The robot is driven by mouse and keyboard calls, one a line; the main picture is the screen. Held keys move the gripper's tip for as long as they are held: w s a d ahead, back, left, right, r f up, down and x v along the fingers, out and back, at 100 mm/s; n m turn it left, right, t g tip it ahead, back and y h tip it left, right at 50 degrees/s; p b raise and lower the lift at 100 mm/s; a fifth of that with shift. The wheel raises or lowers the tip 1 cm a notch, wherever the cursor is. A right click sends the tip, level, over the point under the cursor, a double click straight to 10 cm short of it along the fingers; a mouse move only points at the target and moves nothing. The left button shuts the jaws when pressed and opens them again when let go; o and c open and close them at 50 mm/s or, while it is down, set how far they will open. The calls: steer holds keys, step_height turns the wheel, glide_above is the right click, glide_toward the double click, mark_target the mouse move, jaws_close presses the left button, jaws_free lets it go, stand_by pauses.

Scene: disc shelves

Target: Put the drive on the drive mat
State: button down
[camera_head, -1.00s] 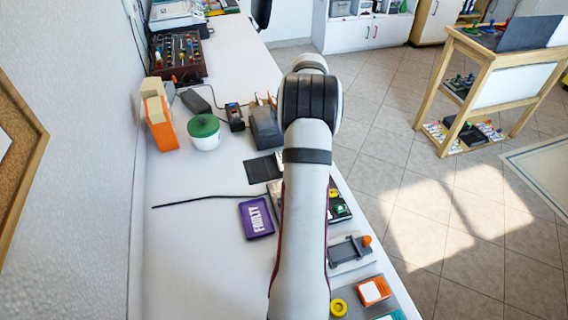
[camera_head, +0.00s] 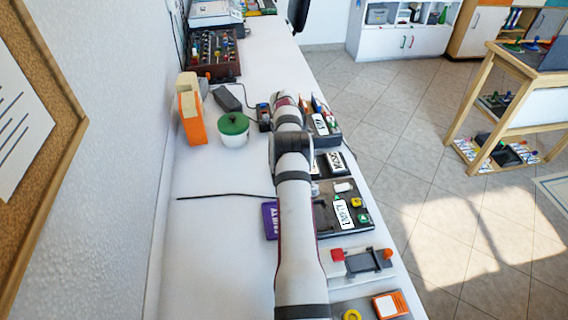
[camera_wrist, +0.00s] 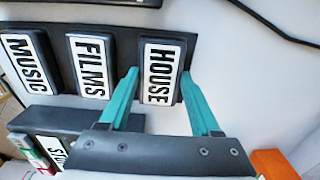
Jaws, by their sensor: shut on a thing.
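The drive labelled HOUSE (camera_wrist: 161,74) shows in the wrist view, black with a white label. It lies over the right end of the black drive mat (camera_wrist: 126,48), in line with the MUSIC drive (camera_wrist: 28,62) and the FILMS drive (camera_wrist: 91,66). I cannot tell whether it rests fully on the mat. My gripper (camera_wrist: 160,85) has its teal fingers at either side of the HOUSE drive and is shut on it. In the head view, my arm hides the gripper and the HOUSE drive; the MUSIC drive (camera_head: 337,162) shows beside my arm.
A dark holder (camera_wrist: 60,122) with upright items stands close to my gripper in the wrist view. In the head view a purple box (camera_head: 270,221), a device with an EMPTY label (camera_head: 342,213), a green-lidded pot (camera_head: 233,129) and an orange holder (camera_head: 191,120) stand on the white bench. A cable crosses it.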

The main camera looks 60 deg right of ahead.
steer(key=shift+f, duration=0.15)
steer(key=shift+c, duration=0.5)
jaws_free()
